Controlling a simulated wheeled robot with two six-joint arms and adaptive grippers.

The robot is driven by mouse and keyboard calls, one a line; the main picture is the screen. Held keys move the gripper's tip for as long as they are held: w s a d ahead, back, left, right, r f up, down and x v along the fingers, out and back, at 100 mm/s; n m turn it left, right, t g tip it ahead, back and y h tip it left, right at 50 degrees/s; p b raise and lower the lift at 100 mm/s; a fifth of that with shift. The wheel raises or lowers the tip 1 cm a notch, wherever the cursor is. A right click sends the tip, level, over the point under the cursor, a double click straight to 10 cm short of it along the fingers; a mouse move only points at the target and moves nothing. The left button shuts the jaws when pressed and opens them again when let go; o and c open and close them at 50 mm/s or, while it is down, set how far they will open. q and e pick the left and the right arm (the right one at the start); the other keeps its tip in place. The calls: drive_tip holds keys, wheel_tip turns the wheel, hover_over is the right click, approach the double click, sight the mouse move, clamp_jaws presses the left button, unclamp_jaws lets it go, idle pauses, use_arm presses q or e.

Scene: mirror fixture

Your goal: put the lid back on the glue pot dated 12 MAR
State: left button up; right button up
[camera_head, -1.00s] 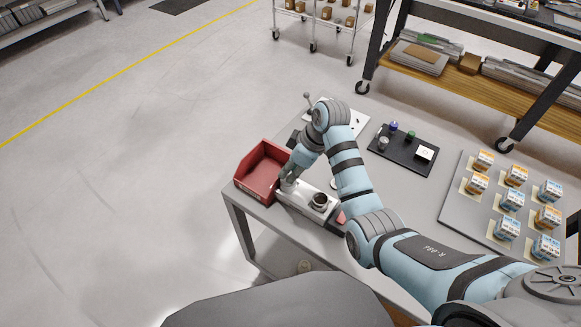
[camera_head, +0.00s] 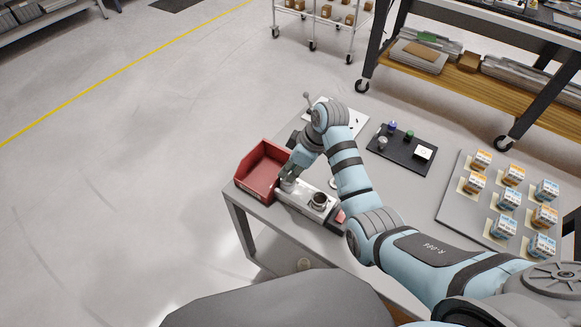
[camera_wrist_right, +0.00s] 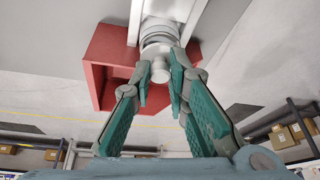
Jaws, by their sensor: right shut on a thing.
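My right gripper (camera_head: 288,180) reaches down over the left end of a white holder (camera_head: 300,199) on the grey table. In the right wrist view its fingertips (camera_wrist_right: 160,73) close on the knob of a round silvery lid (camera_wrist_right: 158,37). The lid appears to be at the top of a pot there; whether it is seated I cannot tell. Another pot (camera_head: 319,200), with a dark round top, stands at the right end of the holder. No date is readable on either pot. My left gripper is not in view.
A red bin (camera_head: 242,184) stands left of the holder. A pink item (camera_head: 341,216) lies at its right end. A black mat (camera_head: 388,153) with small items and a grey board (camera_head: 462,212) with several boxes lie farther right on the table.

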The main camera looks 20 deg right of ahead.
idle(0.5)
drive_tip(key=shift+f+p, duration=0.15)
drive_tip(key=shift+p, duration=0.2)
idle(0.5)
drive_tip(key=shift+p, duration=0.45)
drive_tip(key=shift+f, duration=0.1)
drive_tip(key=o, duration=1.3)
